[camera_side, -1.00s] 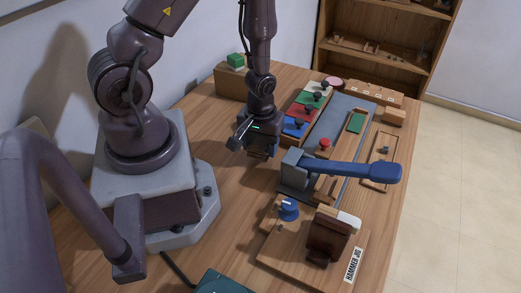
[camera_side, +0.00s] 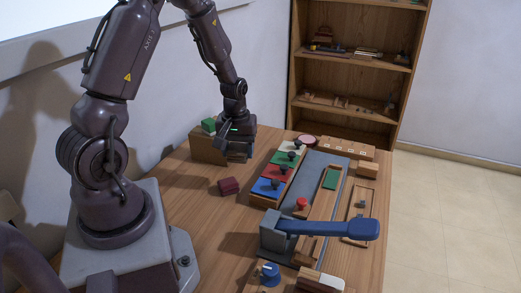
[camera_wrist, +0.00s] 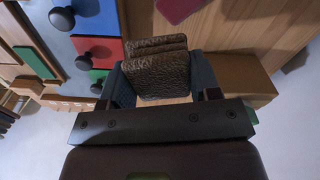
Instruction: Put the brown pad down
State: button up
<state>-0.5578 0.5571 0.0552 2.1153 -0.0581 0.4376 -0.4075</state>
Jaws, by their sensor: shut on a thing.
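The brown pad (camera_wrist: 157,75) has a rough, leathery surface. In the wrist view it sits between the two grey fingers of my gripper (camera_wrist: 160,82), which is shut on it. A second brown layer shows just behind it. In the side view my gripper (camera_side: 236,150) hangs low at the back of the table, close to the right side of a wooden box (camera_side: 204,149). The pad cannot be made out there, and I cannot tell whether it touches anything.
A green block (camera_side: 209,126) is on the wooden box. A dark red block (camera_side: 229,187) lies on the table in front. Coloured panels with black knobs (camera_side: 279,170) stand to the right, beside a blue-handled lever (camera_side: 325,227). Bare table lies left of the red block.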

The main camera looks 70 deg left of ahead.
jog(key=w+a+r+m, duration=0.1)
jog(key=w+a+r, duration=0.1)
jog(key=a, duration=0.4)
jog(key=m, duration=0.2)
send_over(262, 147)
jog(key=f, duration=0.8)
jog(key=shift+s+d, duration=0.15)
jog(key=shift+s, duration=0.15)
jog(key=shift+w+a+f, duration=0.15)
jog(key=shift+f, duration=0.8)
jog(key=shift+w+a+f, duration=0.1)
jog(key=shift+w+f, duration=0.05)
jog(key=shift+f, duration=0.8)
jog(key=shift+f, duration=0.15)
jog(key=o, duration=0.9)
